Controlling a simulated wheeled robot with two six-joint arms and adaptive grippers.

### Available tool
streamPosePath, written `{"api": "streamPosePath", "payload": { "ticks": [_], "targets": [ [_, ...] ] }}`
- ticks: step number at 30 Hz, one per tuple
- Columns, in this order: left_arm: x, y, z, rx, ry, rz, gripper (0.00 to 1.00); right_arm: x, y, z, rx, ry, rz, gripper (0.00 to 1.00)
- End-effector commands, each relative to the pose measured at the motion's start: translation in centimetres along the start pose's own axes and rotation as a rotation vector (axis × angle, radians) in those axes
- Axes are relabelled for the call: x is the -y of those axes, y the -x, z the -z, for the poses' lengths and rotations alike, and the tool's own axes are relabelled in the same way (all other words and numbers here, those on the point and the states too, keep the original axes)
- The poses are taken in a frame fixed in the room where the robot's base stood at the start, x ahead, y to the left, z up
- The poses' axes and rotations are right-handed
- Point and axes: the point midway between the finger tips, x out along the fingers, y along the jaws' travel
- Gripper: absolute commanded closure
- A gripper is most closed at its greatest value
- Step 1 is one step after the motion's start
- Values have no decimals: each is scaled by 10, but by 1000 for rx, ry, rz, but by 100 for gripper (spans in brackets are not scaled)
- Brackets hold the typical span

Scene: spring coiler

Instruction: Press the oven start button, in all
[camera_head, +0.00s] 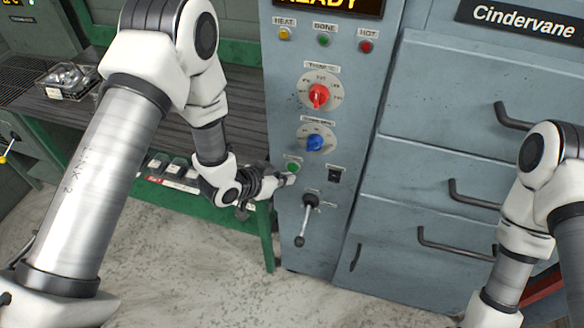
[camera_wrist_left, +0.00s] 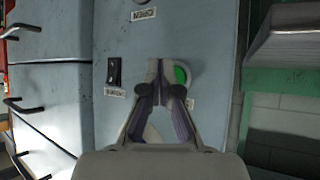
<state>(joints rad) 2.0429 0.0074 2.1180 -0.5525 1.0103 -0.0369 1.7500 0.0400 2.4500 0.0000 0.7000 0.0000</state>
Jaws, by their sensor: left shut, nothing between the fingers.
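The oven's control panel (camera_head: 285,110) stands in front of me, and its display (camera_head: 325,3) reads READY. I cannot tell whether the tips touch the panel or the button. My right arm is at the right edge; its gripper is out of view.
A black switch (camera_head: 335,175) is right of the green button, and a lever (camera_head: 305,222) hangs below. A blue knob (camera_head: 316,143) and a red knob (camera_head: 318,96) are above. Drawers with handles (camera_head: 470,195) are at right. A green-framed bench (camera_head: 267,240) stands left.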

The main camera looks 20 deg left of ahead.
Motion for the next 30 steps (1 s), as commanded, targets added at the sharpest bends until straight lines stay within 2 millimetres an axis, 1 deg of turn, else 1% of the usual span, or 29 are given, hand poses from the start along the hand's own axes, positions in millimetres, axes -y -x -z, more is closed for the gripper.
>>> {"api": "streamPosePath", "payload": {
  "ticks": [30],
  "targets": [
    [6, -8, 6, 0, 0, 0, 100, 0, 0, 0, 0, 0, 0, 100]
  ]
}}
